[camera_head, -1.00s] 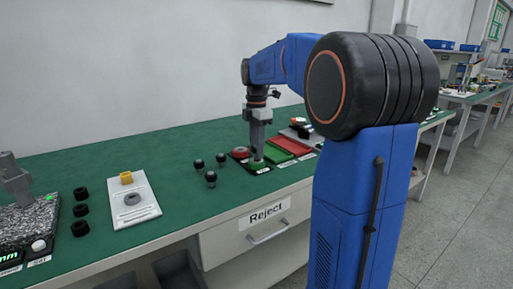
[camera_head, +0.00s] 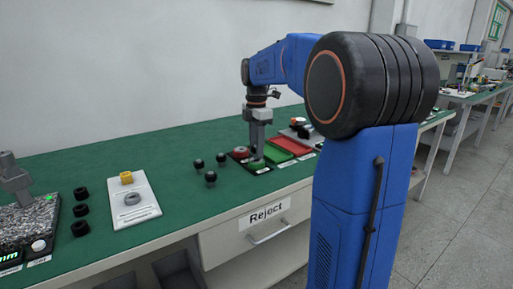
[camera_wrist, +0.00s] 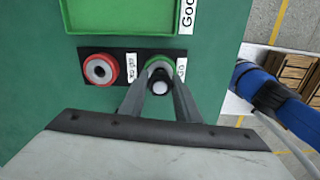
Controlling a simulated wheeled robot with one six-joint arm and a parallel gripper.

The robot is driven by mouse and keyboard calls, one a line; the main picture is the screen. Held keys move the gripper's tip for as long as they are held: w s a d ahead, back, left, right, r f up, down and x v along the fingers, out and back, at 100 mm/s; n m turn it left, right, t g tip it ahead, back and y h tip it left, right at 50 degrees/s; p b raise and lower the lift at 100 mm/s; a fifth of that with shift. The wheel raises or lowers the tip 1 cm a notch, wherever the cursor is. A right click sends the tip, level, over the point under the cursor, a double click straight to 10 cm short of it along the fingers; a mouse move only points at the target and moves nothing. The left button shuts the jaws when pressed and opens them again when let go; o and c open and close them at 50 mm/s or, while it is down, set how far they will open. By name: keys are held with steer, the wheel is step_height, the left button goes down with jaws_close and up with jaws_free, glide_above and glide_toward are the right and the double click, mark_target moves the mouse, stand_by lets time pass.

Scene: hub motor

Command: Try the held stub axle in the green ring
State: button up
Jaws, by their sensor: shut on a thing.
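My gripper (camera_wrist: 160,80) is shut on the stub axle (camera_wrist: 160,86), whose pale end shows between the fingertips in the wrist view. The green ring (camera_wrist: 180,66) lies on a black plate just beyond the fingertips, and the axle overlaps it in the picture. I cannot tell how far the axle sits in the ring, as the fingers and axle hide most of the opening. In the head view my gripper (camera_head: 257,152) points straight down, right over the green ring (camera_head: 257,165).
The red ring (camera_wrist: 100,69) sits to the left on the same black plate (camera_wrist: 126,55). Three black-topped stubs (camera_head: 211,177) stand left of the gripper. A white plate (camera_head: 145,208) lies farther left.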

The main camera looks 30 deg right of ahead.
steer(key=shift+f, duration=0.85)
stand_by(1.5)
steer(key=o, duration=1.7)
steer(key=shift+r, duration=0.15)
steer(key=shift+r, duration=3.4)
